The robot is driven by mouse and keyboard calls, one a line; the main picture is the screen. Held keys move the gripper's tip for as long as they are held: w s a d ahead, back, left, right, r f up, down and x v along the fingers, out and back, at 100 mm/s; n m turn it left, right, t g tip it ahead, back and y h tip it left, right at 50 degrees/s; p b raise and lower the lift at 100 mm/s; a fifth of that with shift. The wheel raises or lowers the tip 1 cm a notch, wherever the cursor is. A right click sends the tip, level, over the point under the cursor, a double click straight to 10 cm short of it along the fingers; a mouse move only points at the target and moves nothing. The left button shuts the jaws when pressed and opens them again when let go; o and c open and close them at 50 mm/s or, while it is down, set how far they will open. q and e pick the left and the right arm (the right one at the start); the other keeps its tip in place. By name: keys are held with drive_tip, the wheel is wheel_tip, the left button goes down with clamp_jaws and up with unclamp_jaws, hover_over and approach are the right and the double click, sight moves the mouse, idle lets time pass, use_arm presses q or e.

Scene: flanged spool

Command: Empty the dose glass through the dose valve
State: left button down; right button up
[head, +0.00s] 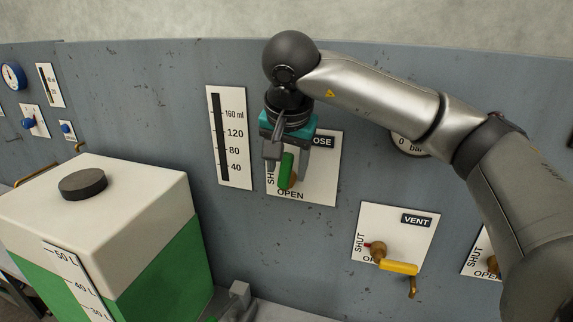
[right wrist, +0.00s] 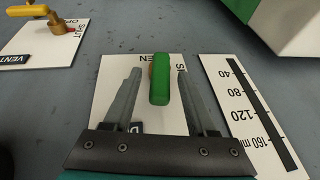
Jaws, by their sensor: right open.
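The dose valve's green handle (head: 286,171) is on a white plate (head: 323,185) marked SHUT at left and OPEN at the bottom. It stands roughly upright in the head view. The dose glass (head: 223,140) is a dark vertical strip on a ml scale left of the valve; no separate liquid level can be told. My right gripper (head: 288,158) is open at the valve, partly covering its plate. In the right wrist view the green handle (right wrist: 160,80) lies between the open fingers (right wrist: 158,76), with a gap on each side. The left gripper is not in view.
The vent valve (head: 398,267), with a yellow handle, sits lower right. A white and green tank (head: 130,195) with a black cap stands at left, near the panel. A pressure gauge (head: 408,146) is partly behind my right arm. The panel below the dose plate is clear.

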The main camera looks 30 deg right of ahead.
clamp_jaws()
idle(0.5)
idle(1.0)
